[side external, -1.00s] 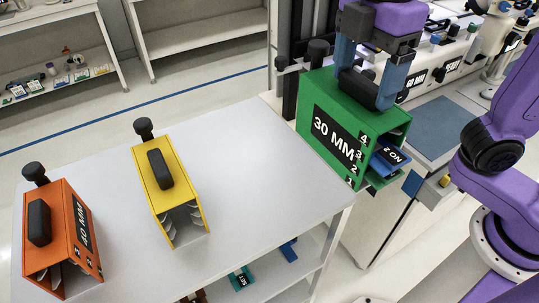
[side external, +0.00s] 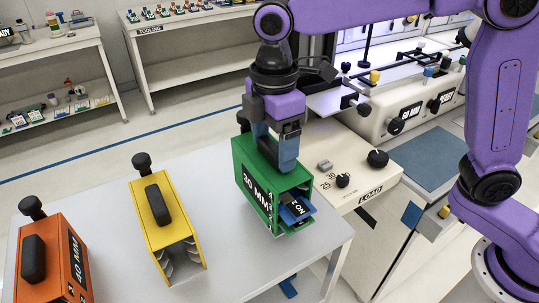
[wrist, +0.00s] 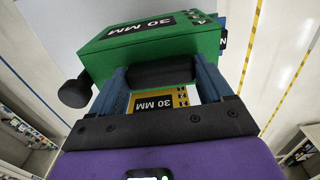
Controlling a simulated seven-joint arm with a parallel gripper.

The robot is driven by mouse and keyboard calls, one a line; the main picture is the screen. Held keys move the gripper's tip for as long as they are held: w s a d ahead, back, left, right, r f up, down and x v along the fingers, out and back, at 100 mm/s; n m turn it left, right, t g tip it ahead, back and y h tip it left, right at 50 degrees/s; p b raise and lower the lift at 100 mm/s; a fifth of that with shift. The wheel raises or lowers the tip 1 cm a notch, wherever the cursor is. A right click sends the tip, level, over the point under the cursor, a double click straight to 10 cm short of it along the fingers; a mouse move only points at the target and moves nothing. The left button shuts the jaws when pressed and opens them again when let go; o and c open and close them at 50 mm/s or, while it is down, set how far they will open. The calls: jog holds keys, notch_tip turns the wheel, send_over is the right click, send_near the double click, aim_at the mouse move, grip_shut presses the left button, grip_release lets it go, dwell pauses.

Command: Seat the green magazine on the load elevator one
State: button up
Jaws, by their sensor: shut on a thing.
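The green magazine (side external: 254,192), marked 30 MM, is over the right end of the grey table, left of the LOAD panel. My gripper (side external: 274,160) is shut on its dark top handle, which shows between the fingers in the wrist view (wrist: 160,74). The magazine looks upright. A blue piece (side external: 296,209) sticks out of its open end, above the table's right side. I cannot tell whether its bottom touches the tabletop. The cream machine panel marked LOAD (side external: 362,177) has black knobs and a small grey button. No part labelled elevator one can be read.
A yellow magazine (side external: 178,225) and an orange magazine (side external: 55,250) stand on the grey table (side external: 225,275) to the left. The bare tabletop lies between yellow and green. A blue-grey pad (side external: 425,160) and the machine's black knobs (side external: 395,126) lie to the right.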

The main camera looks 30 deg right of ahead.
aim_at(270, 159)
jog(key=shift+w+a+f, duration=0.15)
jog(key=shift+f, duration=0.75)
jog(key=shift+w+a+f, duration=0.1)
jog(key=shift+w+f, duration=0.05)
jog(key=shift+f, duration=0.85)
jog(key=o, duration=1.5)
jog(key=shift+f, duration=0.1)
notch_tip(270, 159, up, 18)
jog(key=shift+f, duration=0.25)
